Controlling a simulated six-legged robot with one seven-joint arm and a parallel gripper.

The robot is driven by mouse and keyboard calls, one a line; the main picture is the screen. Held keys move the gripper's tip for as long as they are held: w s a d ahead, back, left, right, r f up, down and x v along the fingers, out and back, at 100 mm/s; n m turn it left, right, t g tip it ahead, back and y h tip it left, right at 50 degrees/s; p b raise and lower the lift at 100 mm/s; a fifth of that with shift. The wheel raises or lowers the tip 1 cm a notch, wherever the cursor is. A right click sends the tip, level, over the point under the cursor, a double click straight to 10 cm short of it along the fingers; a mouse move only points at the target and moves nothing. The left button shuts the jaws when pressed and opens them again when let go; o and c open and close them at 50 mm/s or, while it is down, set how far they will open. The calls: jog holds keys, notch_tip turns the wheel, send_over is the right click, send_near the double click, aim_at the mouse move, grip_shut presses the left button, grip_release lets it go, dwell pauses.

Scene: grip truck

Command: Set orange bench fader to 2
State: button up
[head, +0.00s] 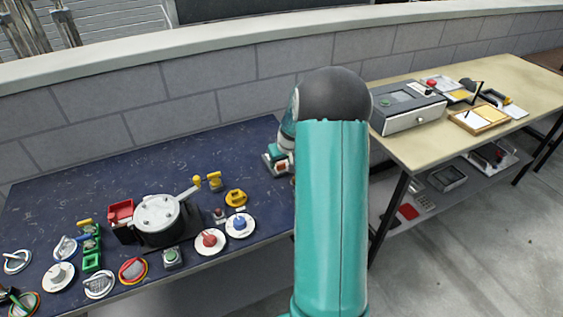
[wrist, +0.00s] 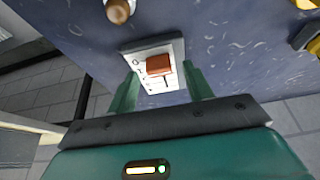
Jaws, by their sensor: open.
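The fader's orange-red cap (wrist: 159,65) sits on a small white plate (wrist: 172,48) with dark scale marks along its left side. A stretch of dark slot shows below the cap in the wrist view. The digits are too small to tell which mark the cap is at. My gripper (wrist: 162,78) is open, with one green finger on each side of the plate's lower part and the cap between or just beyond the tips. Contact with the cap cannot be told.
A tan round knob (wrist: 118,11) stands beyond the plate. The blue bench (head: 130,175) also holds a pot (head: 158,222), a red dial (head: 209,241), a blue dial (head: 239,224) and a yellow part (head: 236,197). A wooden table (head: 440,145) with a grey box (head: 407,112) stands to the right.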

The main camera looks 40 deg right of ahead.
jog(key=shift+w+f, duration=0.1)
jog(key=shift+f, duration=0.2)
